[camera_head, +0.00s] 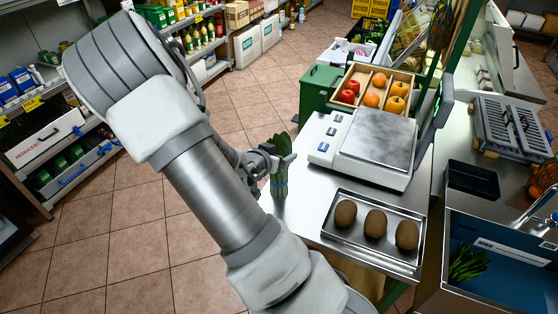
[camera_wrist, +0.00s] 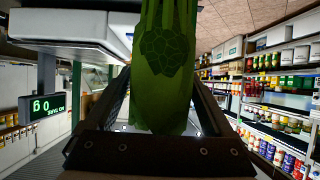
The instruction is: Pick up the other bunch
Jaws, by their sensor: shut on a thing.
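My gripper (camera_head: 272,163) is shut on a green leafy bunch (camera_head: 280,178), left of the counter's edge. The bunch stands roughly upright in the head view. In the wrist view the bunch (camera_wrist: 163,70) fills the space between the fingers of my gripper (camera_wrist: 160,110). Another green bunch (camera_head: 466,264) lies in the blue-lined crate (camera_head: 510,292) at the lower right, well away from my gripper.
A scale (camera_head: 375,145) stands on the counter, with a metal tray (camera_head: 338,228) of three brown kiwi-like fruits in front. A wooden fruit box (camera_head: 350,104) is behind it. A small black tray (camera_head: 471,181) lies right of the scale. Tiled floor is clear at left.

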